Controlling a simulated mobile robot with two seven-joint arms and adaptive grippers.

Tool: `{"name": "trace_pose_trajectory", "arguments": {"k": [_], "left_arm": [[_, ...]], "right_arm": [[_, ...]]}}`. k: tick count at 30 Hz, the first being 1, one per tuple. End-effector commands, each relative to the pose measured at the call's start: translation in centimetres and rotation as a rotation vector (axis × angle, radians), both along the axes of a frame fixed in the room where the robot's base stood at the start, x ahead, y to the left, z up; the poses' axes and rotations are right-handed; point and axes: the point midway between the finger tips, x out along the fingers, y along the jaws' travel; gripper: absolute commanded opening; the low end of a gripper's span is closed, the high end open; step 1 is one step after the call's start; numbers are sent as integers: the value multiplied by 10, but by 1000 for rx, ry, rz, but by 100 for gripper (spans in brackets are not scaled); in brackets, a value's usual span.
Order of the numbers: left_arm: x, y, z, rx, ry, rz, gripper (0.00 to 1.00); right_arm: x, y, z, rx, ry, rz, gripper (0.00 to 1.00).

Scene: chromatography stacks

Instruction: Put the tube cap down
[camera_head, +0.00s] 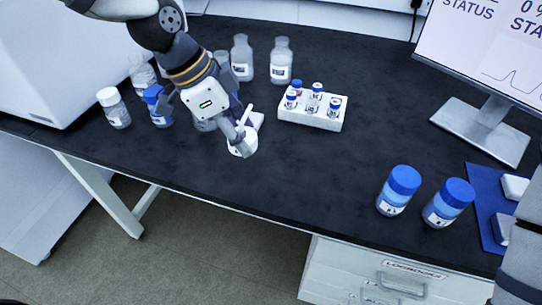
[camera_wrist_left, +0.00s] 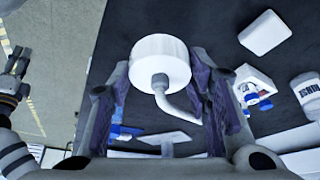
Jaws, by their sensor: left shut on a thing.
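The tube cap (camera_head: 243,149) is a white round cap with a bent white tube. It shows near the front of the dark bench in the camera head view. My left gripper (camera_head: 236,136) is shut on it. In the left wrist view the tube cap (camera_wrist_left: 159,58) sits at the fingertips, its tube running back between the two purple-padded fingers of my left gripper (camera_wrist_left: 168,88). I cannot tell whether the cap touches the bench.
A white vial rack (camera_head: 311,117) stands right of the gripper. Clear bottles (camera_head: 281,62) stand behind, a white-capped bottle (camera_head: 114,107) at left. Two blue-capped bottles (camera_head: 399,190) stand front right, near a blue mat (camera_head: 487,210) and monitor stand (camera_head: 482,130). The bench front middle is clear.

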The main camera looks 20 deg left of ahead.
Motion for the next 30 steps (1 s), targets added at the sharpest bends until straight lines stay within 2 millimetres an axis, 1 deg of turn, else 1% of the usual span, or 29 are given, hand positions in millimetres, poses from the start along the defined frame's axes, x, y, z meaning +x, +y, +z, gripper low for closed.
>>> {"name": "trace_pose_trajectory", "arguments": {"k": [1,3,6,11,13,18,24,29,30], "left_arm": [[12,-10,-14,3,11,-3,16],[23,-19,-34,2,19,-2,16],[35,-29,-53,1,17,0,16],[46,-37,-63,0,7,1,16],[50,-41,-70,0,7,0,16],[50,-42,-99,1,5,0,16],[51,-41,-97,0,-1,0,16],[51,-41,-102,1,0,0,16],[51,-41,-101,1,0,0,54]], "right_arm": [[-6,0,-6,0,25,0,40],[-15,0,-13,0,55,0,40],[-22,0,-20,0,80,0,40],[-25,0,-23,0,91,0,40],[-27,0,-25,0,99,0,40],[-31,0,-29,-1,113,0,40],[-30,0,-28,0,110,0,40],[-31,0,-28,-1,113,0,40],[-30,0,-28,0,112,0,40]]}}
